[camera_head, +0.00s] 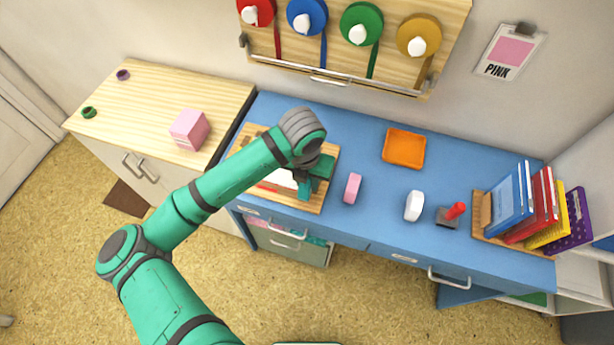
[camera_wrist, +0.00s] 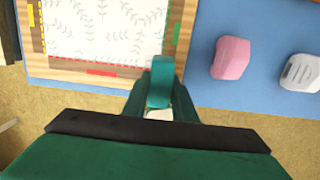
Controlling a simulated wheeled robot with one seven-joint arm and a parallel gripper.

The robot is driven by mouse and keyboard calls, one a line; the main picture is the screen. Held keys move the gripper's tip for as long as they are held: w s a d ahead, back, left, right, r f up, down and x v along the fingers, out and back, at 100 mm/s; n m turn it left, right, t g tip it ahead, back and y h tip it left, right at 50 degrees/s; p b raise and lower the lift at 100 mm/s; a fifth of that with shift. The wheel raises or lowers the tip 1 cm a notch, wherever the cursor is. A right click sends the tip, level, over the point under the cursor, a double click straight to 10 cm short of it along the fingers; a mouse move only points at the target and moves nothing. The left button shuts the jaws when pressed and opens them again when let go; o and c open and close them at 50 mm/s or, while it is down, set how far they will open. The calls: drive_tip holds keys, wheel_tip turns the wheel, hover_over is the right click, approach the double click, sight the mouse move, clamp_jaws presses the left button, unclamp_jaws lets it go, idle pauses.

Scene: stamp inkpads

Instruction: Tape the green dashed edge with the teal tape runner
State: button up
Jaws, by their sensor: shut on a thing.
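My gripper (camera_wrist: 160,104) is shut on the teal tape runner (camera_wrist: 160,77), which points up the wrist view. The runner's tip is at the lower right corner of the white leaf-patterned sheet (camera_wrist: 103,30). The sheet lies on a wooden board (camera_wrist: 60,66). Its green dashed edge (camera_wrist: 166,38) is the right side, beside a green mark (camera_wrist: 176,34). The bottom edge is red dashed and the left edge yellow dashed. Whether the runner touches the sheet I cannot tell. In the head view my gripper (camera_head: 310,180) is over the board (camera_head: 325,160), and my arm hides part of the sheet.
Right of the board on the blue desk (camera_head: 375,225) are a pink block (camera_head: 352,188), a white rounded block (camera_head: 414,205), a red-handled stamp (camera_head: 453,213) and a book rack (camera_head: 483,212). An orange tray (camera_head: 404,148) sits behind. A pink box (camera_head: 189,129) stands on the left cabinet.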

drive_tip(key=shift+f, duration=0.75)
drive_tip(key=shift+f, duration=0.7)
idle(0.5)
drive_tip(key=shift+w, duration=0.1)
drive_tip(key=shift+w+d, duration=0.35)
drive_tip(key=shift+w, duration=0.55)
drive_tip(key=shift+w+d, duration=0.3)
drive_tip(key=shift+w, duration=0.6)
drive_tip(key=shift+w, duration=0.1)
drive_tip(key=shift+w+d, duration=0.4)
drive_tip(key=shift+w, duration=0.85)
drive_tip(key=shift+w+d, duration=0.4)
drive_tip(key=shift+w, duration=0.8)
drive_tip(key=shift+w+d, duration=0.4)
drive_tip(key=shift+w, duration=0.85)
drive_tip(key=shift+w, duration=0.1)
